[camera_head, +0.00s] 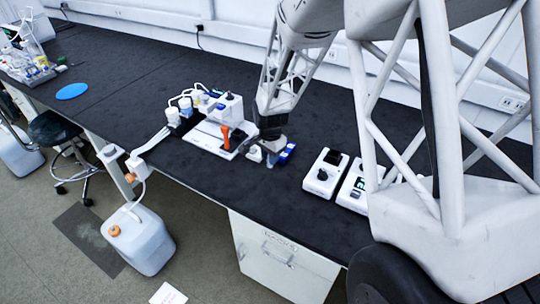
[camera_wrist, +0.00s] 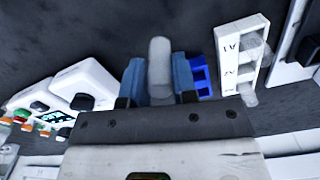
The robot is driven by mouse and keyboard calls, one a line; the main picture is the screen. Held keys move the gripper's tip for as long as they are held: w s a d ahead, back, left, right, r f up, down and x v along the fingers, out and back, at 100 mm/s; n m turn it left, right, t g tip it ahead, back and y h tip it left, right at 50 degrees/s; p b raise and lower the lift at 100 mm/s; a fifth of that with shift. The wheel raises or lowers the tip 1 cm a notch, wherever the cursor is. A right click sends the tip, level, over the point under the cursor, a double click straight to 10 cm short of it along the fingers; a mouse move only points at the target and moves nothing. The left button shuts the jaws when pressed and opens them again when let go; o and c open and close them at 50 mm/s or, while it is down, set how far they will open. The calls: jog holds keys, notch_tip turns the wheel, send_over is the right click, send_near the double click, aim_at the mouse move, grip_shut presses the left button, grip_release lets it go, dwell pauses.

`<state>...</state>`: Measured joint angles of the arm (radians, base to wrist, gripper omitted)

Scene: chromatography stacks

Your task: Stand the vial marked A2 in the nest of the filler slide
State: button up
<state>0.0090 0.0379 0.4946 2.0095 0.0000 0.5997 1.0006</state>
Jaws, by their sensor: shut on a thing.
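My gripper (camera_wrist: 160,82) is shut on a grey, cylindrical vial (camera_wrist: 160,62), held between two blue fingers. No mark on this vial can be read. In the head view my gripper (camera_head: 269,140) is low over the bench, beside the filler. To the right in the wrist view is a white rack (camera_wrist: 236,62) with labels, one reading like A1; pale vials (camera_wrist: 250,98) show at its side. The filler (camera_head: 230,106) stands left of my gripper in the head view, with an orange handle (camera_head: 226,134) and a white base plate (camera_head: 200,141). The nest cannot be made out.
A small blue block (camera_head: 287,152) lies close beside my gripper; it also shows in the wrist view (camera_wrist: 203,78). The black bench is clear to the left, around a blue disc (camera_head: 72,91).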

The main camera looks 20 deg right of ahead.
jog(key=shift+w, duration=0.15)
jog(key=w+a+r, duration=0.2)
jog(key=w+a, duration=0.2)
jog(key=w, duration=0.7)
jog(key=w+a+r, duration=0.2)
jog(key=w+a, duration=0.1)
jog(key=w, duration=0.8)
jog(key=shift+a+r, duration=0.15)
jog(key=shift+a, duration=0.2)
jog(key=shift+f, duration=2.15)
jog(key=shift+f, duration=1.45)
jog(key=o, duration=1)
jog(key=shift+r, duration=0.2)
